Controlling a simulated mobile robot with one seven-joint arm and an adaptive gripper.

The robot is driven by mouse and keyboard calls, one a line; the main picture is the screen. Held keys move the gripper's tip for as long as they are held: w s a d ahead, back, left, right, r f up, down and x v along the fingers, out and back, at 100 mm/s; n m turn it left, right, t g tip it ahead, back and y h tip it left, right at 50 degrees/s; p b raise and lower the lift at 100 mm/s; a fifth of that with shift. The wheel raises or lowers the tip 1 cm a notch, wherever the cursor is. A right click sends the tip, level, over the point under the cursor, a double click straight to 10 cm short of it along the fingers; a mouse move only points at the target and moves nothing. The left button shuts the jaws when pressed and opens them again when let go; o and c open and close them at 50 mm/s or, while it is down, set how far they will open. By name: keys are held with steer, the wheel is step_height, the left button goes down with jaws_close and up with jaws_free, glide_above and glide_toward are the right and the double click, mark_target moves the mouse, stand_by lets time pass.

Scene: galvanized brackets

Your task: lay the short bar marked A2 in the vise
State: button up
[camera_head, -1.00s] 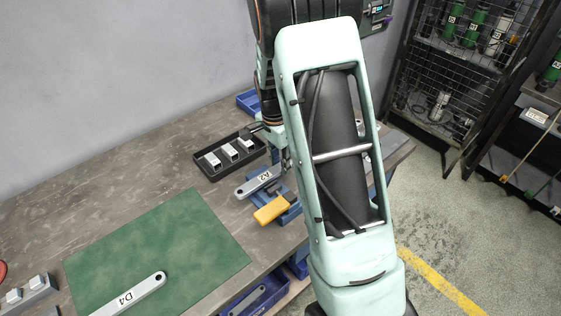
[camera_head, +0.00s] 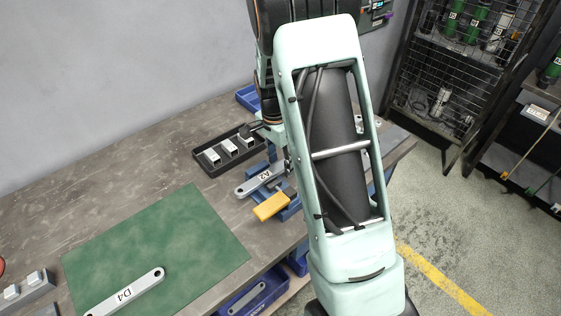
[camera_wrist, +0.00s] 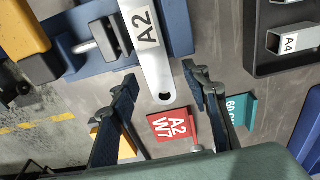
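The short bar marked A2 (camera_wrist: 147,42) is pale grey with a hole at its near end. In the head view the A2 bar (camera_head: 261,180) lies at the blue vise (camera_head: 291,212). In the wrist view it crosses over the blue vise body (camera_wrist: 181,32); I cannot tell how deep it sits between the jaws. My gripper (camera_wrist: 159,73) is open, its two dark fingers on either side of the bar's holed end, with gaps showing.
A black tray (camera_head: 204,172) with several small blocks stands beside the bar. A red A2 W7 tag (camera_wrist: 172,126) lies below the bar's end. A yellow block-like part (camera_head: 271,206) is at the vise. A D4 bar (camera_head: 126,292) lies on the green mat (camera_head: 190,235).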

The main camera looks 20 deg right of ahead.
step_height(320, 180, up, 12)
steer(key=a, duration=0.1)
steer(key=shift+s, duration=0.2)
stand_by(0.3)
stand_by(0.4)
